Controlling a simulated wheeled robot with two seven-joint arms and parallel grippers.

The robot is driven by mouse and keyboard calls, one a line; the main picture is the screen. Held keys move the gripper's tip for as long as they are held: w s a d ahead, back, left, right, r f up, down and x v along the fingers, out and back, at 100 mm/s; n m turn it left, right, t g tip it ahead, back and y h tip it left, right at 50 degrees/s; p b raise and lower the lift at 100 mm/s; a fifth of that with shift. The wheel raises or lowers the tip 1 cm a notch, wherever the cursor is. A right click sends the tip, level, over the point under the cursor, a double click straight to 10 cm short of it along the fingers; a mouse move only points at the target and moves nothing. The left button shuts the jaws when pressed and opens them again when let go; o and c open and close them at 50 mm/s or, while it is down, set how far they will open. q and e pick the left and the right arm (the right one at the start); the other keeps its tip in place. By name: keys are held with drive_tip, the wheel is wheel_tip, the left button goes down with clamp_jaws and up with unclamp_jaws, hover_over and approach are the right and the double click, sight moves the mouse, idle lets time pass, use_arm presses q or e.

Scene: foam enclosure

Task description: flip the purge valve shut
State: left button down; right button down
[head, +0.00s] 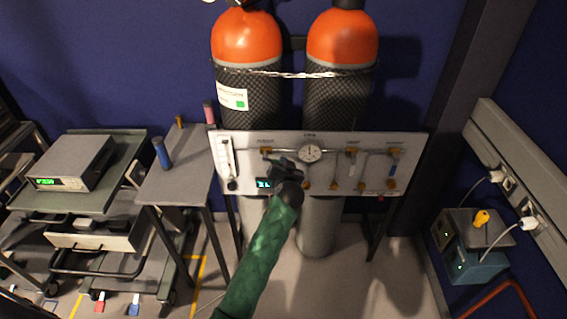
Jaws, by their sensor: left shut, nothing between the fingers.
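A pale valve panel (412,148) stands in front of two gas cylinders. It carries a round gauge (310,152), a flow tube (228,160) at its left end and several small valves. One valve (267,151) is at the upper left, another (352,157) is right of the gauge, and one with a blue handle (394,157) is at the far right. The labels are too small to read, so I cannot tell which is the purge valve. My left gripper (281,162) is shut and empty in front of the panel, left of the gauge, hiding part of it. I cannot tell whether it touches anything.
A narrow grey table (180,180) with a blue-handled item (161,153) and a cart with a grey instrument (75,163) stand left. A teal box (475,262) is at the lower right. Floor right of my arm is clear.

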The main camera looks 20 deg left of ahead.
use_arm(q)
drive_tip(key=shift+f, duration=0.1)
use_arm(e)
drive_tip(key=shift+r, duration=0.1)
